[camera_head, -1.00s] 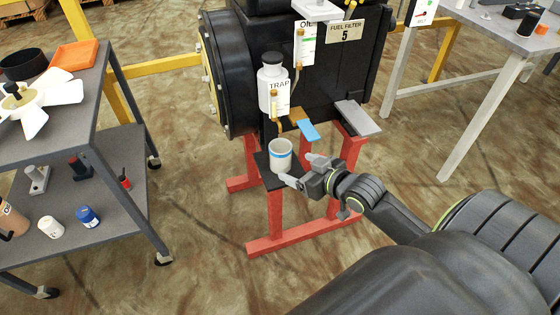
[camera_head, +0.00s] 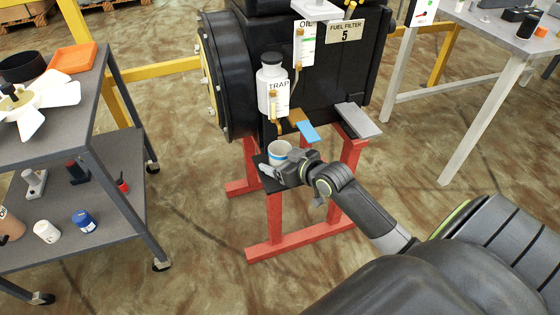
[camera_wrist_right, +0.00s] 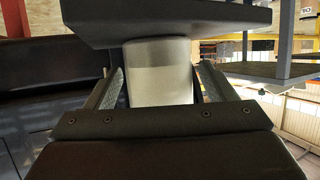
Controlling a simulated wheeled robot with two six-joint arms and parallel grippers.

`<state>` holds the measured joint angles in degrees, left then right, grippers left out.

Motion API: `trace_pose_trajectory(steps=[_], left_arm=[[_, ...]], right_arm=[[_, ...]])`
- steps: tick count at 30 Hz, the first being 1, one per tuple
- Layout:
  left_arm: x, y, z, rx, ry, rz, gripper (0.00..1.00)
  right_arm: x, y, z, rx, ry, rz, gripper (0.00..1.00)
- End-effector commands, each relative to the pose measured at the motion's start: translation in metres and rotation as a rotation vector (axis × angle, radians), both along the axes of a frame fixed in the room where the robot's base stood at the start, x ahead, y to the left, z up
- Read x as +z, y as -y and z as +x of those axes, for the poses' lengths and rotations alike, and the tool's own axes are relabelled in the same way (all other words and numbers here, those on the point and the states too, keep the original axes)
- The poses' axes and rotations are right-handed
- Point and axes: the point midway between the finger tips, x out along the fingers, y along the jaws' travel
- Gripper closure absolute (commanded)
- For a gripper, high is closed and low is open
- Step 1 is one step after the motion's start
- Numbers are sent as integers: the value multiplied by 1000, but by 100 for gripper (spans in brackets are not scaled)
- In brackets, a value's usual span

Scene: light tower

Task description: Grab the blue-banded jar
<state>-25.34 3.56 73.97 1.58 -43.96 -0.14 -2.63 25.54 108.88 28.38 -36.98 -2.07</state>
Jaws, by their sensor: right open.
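The blue-banded jar (camera_head: 279,152) is a pale, open-topped cup with a blue band. It stands upright on a small black shelf (camera_head: 262,160) below the TRAP bottle (camera_head: 272,88). My right gripper (camera_head: 281,168) is at the jar, with its wrist hiding the jar's lower part. In the right wrist view the jar (camera_wrist_right: 160,72) is between the two open fingers, and small gaps seem to show beside it. That view appears upside down, with the shelf (camera_wrist_right: 165,20) at the top. My left gripper is not in view.
A black machine on red legs (camera_head: 275,225) stands behind the jar, and a blue-tipped lever (camera_head: 308,131) is just above and right of it. A grey cart (camera_head: 110,215) at left carries a fan and several small containers. A table (camera_head: 500,35) is at right.

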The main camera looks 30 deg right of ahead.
Motion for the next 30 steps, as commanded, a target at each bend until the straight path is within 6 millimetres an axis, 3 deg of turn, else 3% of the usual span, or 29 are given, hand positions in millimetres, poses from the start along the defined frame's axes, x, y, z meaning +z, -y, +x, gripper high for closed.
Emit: trace_pose_trajectory(steps=[1, 13, 30], left_arm=[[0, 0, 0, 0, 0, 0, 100], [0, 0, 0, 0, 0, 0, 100], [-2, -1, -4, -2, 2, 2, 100]], right_arm=[[0, 0, 0, 0, 0, 0, 23], [1, 0, 0, 0, 1, 0, 73], [11, 0, 0, 0, 1, -1, 73]])
